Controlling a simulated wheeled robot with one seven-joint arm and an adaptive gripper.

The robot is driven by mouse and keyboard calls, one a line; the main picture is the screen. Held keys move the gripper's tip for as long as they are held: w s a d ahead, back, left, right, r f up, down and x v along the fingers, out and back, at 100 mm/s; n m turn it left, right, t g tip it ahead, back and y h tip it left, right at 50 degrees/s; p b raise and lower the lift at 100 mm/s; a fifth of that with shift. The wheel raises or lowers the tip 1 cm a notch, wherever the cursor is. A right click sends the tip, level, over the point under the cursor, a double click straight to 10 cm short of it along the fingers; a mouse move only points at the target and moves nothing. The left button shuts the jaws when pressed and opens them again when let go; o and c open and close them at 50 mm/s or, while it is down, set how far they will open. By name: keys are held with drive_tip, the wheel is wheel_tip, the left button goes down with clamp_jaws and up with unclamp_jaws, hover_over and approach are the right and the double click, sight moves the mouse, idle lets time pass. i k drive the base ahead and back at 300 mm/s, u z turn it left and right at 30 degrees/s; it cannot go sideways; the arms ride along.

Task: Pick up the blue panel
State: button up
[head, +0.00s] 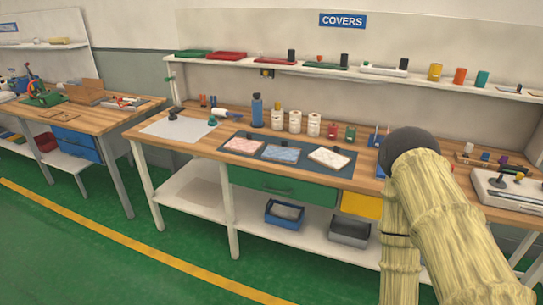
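The blue panel (281,153) is a small patterned light-blue rectangle. It lies flat on a dark mat (258,166) on the middle workbench, between a pink-red panel (245,146) and a cream panel with brownish edges (329,157). Nothing covers the blue panel. My arm, in a yellowish sleeve with a dark joint, stands at the right of the head view. My gripper is out of view, so its distance from the panel cannot be told.
The workbench (160,142) has bottles and white rolls (294,121) behind the mat. A blue bin (284,214) and a grey bin (349,232) sit on its lower shelf. Another bench (118,110) stands at left. Green floor (90,262) is open in front.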

sight(283, 154)
drive_tip(key=u, duration=0.75)
drive_tip(key=i, duration=0.95)
drive_tip(key=u, duration=0.8)
drive_tip(key=i, duration=1.2)
drive_tip(key=z, duration=1)
drive_tip(key=i, duration=0.75)
drive_tip(key=z, duration=0.95)
drive_tip(key=i, duration=0.2)
drive_tip(key=z, duration=0.3)
